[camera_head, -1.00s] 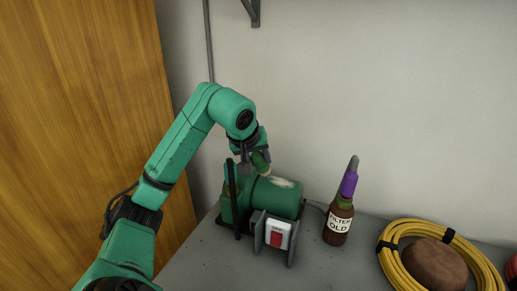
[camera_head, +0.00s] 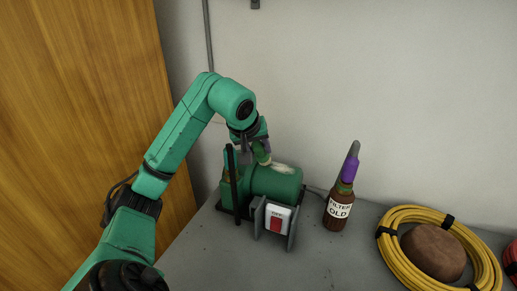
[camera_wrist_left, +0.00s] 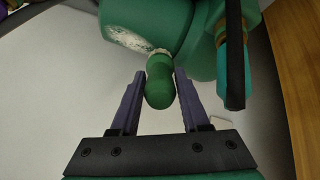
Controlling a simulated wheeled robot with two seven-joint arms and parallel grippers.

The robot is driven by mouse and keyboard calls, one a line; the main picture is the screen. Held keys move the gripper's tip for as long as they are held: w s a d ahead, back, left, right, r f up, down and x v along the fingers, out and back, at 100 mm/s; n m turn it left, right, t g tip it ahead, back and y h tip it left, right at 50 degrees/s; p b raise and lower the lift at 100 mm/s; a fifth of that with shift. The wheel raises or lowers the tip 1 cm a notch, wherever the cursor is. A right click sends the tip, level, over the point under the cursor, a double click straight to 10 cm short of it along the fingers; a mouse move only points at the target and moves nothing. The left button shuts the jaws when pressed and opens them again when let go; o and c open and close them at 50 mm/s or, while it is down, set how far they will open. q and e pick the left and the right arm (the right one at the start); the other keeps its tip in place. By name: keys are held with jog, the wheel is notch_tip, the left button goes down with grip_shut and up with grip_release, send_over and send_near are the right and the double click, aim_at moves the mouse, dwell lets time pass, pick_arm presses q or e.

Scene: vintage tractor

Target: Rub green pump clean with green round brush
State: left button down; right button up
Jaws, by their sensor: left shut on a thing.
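The green pump (camera_head: 276,183) stands on the grey bench and has a pale, whitish dirty patch (camera_head: 283,168) on its top. My left gripper (camera_head: 257,146) is above the pump, shut on the green round brush (camera_head: 261,155). In the left wrist view the brush (camera_wrist_left: 159,82) sits between the two purple fingers (camera_wrist_left: 157,100), its pale bristle end against or very near the pump (camera_wrist_left: 165,22). The dirty patch (camera_wrist_left: 128,32) shows just left of the bristles there. I cannot tell for certain whether the bristles touch. My right gripper is not in view.
A switch box (camera_head: 276,219) with a red switch is at the pump's front. A brown bottle (camera_head: 339,208) labelled "FILTER OLD" stands to the right. A coiled yellow hose (camera_head: 394,262) surrounds a brown lump (camera_head: 434,252). Bare bench (camera_head: 330,262) lies in front.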

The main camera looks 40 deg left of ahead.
pick_arm(q)
jog(key=shift+f+b, duration=0.4)
jog(key=shift+f, duration=0.1)
